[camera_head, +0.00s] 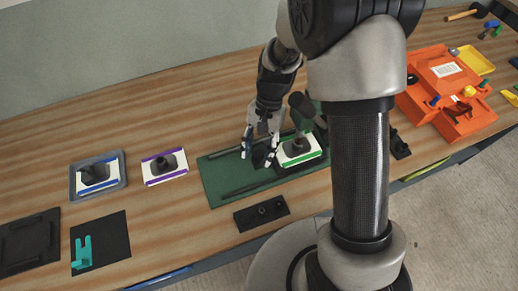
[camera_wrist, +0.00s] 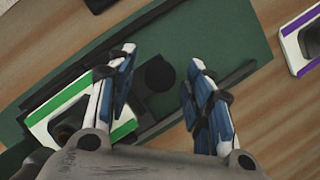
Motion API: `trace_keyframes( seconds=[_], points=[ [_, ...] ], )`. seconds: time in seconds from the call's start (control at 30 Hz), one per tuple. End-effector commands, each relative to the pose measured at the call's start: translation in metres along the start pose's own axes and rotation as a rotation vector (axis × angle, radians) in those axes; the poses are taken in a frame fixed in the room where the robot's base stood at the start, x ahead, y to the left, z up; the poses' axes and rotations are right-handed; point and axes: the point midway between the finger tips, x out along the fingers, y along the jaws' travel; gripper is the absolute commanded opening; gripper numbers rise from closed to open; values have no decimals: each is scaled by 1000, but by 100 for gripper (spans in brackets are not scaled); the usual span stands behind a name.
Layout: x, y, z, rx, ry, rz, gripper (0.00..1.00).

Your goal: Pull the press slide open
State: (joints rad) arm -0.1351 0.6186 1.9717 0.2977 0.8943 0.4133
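The press is a dark green base (camera_head: 216,183) with black rails. A black carriage on it carries a white plate with green stripes (camera_head: 291,158) and a dark knob on top. The plate also shows at the left of the wrist view (camera_wrist: 62,101). My gripper (camera_head: 261,153) is over the base, just left of the plate. In the wrist view its fingers (camera_wrist: 162,58) are spread apart. A round black handle (camera_wrist: 160,74) shows between them, with visible gaps on both sides. The carriage's right end is partly hidden by my arm.
A purple-striped white plate (camera_head: 152,179) and a blue-striped plate in a grey tray (camera_head: 75,186) stand to the left. A black block (camera_head: 262,213) lies in front of the base. Orange moulds (camera_head: 445,85) stand at the right. The table between the purple plate and base is clear.

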Motion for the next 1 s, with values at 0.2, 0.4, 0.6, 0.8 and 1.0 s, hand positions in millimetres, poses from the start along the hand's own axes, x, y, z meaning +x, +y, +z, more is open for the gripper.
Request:
trace_keyframes(
  seconds=[0.2, 0.4, 0.6, 0.8, 1.0],
  points=[
    [0, 0, 0, 0, 0, 0, 33],
    [0, 0, 0, 0, 0, 0, 20],
    [0, 0, 0, 0, 0, 0, 7],
    [0, 0, 0, 0, 0, 0, 0],
    [0, -1, 1, -1, 0, 0, 0]
  ],
)
